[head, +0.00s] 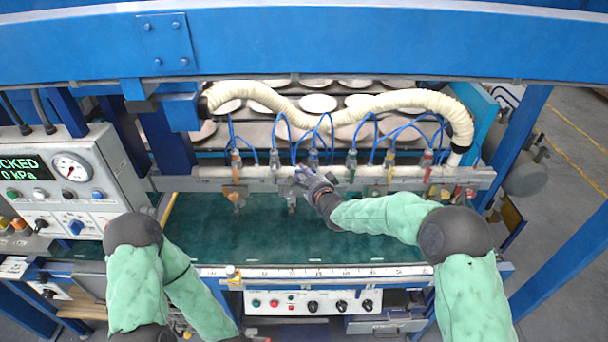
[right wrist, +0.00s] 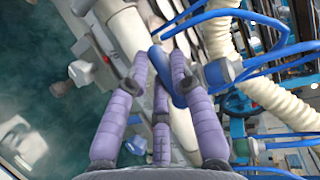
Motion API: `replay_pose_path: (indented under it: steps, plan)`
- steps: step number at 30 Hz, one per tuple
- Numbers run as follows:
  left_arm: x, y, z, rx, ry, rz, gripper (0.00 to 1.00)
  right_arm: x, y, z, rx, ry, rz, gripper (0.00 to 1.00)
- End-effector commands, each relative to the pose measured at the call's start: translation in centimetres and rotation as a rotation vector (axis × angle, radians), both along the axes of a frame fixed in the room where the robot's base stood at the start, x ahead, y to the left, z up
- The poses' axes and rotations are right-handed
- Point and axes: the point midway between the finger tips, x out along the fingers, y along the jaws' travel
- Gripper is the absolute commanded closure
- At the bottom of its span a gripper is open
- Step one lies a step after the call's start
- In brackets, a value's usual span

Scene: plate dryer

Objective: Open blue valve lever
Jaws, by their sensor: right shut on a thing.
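The blue valve lever (right wrist: 158,57) shows in the right wrist view, between the purple fingers of my right gripper (right wrist: 160,72). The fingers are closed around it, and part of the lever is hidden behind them. In the head view my right gripper (head: 302,178) is at the cream pipe, near the middle of the row of valves, and its hand covers most of the lever there. My left arm comes in at the lower left, and its gripper is out of the picture.
Other coloured valves, such as a green one (head: 351,160) and an orange one (head: 236,172), line the pipe on both sides. Thin blue hoses (head: 282,122) loop above. A grey control box (head: 75,180) stands at left. The green surface (head: 260,240) below is mostly clear.

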Motion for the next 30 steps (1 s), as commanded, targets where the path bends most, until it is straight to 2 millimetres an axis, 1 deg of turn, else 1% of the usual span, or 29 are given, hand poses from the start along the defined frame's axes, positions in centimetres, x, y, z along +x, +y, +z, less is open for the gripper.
replay_pose_path:
  steps: [8,12,16,20,23,30]
  plan:
    - [0.0,0.0,-0.3,0.0,0.0,0.0,1.0,0.0,0.0,-0.4,-0.091,0.002,0.0,1.0]
    - [0.0,0.0,-0.4,0.0,0.0,0.0,1.0,0.0,0.0,-0.6,-0.188,0.002,0.001,1.0]
    - [0.0,0.0,0.1,0.0,0.0,0.0,1.0,-0.1,-0.1,-0.8,-0.298,0.004,0.001,1.0]
    - [0.0,0.0,1.3,0.0,0.0,0.0,1.0,-0.1,-0.3,-1.0,-0.415,0.006,0.001,1.0]
    - [0.0,0.0,2.5,0.0,0.0,0.0,1.0,-0.1,-0.4,-1.1,-0.506,0.007,0.002,1.0]
    - [0.0,0.0,6.1,0.0,0.0,0.0,1.0,-0.1,-0.8,-1.5,-0.727,0.007,0.002,1.0]
